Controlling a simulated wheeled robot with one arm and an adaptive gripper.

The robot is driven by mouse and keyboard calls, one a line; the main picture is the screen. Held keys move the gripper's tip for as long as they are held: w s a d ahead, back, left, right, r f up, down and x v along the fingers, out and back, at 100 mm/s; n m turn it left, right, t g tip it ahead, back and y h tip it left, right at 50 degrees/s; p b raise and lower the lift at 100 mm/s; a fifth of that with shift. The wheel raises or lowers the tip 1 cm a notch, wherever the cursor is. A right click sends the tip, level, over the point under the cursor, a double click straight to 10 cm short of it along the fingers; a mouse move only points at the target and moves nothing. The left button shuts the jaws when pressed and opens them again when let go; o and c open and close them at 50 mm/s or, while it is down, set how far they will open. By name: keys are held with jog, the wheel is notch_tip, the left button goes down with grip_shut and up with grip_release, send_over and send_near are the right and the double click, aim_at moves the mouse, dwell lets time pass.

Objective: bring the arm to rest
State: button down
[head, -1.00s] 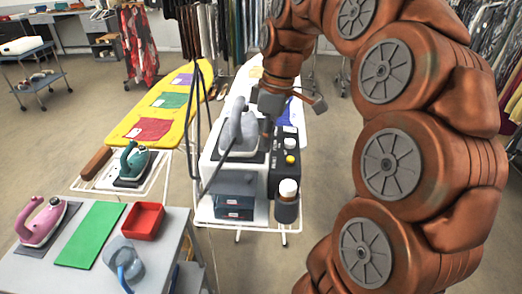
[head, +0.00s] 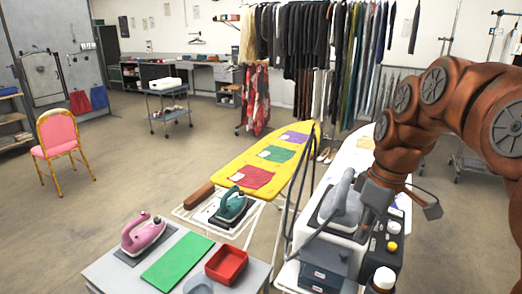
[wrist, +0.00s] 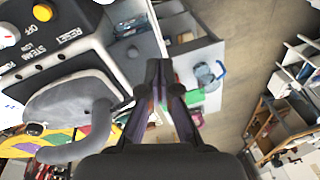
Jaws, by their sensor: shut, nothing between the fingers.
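My arm, copper-coloured and jointed, reaches in from the right in the head view, bent over and down to the steam station. My gripper (wrist: 158,75) is shut and empty in the wrist view, its fingertips together. In the head view its grey wrist end (head: 376,196) is close beside the grey iron (head: 346,205) on the white and black steam station (head: 327,238); the fingertips cannot be made out there. In the wrist view the grey iron (wrist: 70,105) and the station's panel (wrist: 60,50) lie close on the left of the fingers. I cannot tell whether they touch.
A yellow ironing board (head: 262,165) with cloths and a teal iron (head: 232,205) stand left of the station. A table holds a pink iron (head: 143,232), green mat (head: 178,260) and red tray (head: 227,265). Clothes racks stand behind. Open floor (head: 130,170) lies left.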

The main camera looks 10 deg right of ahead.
jog(key=s+a+f+m+g+h, duration=0.1)
jog(key=s+a+f+m, duration=0.2)
jog(key=s+f, duration=0.3)
jog(key=s+a+f+m+h, duration=0.1)
jog(key=s+a+f+m, duration=0.3)
jog(key=s, duration=0.9)
notch_tip(320, 180, down, 3)
jog(key=shift+s+a+r+g, duration=0.1)
jog(key=shift+s+a+g, duration=0.25)
jog(key=shift+a, duration=0.85)
jog(key=shift+w, duration=0.2)
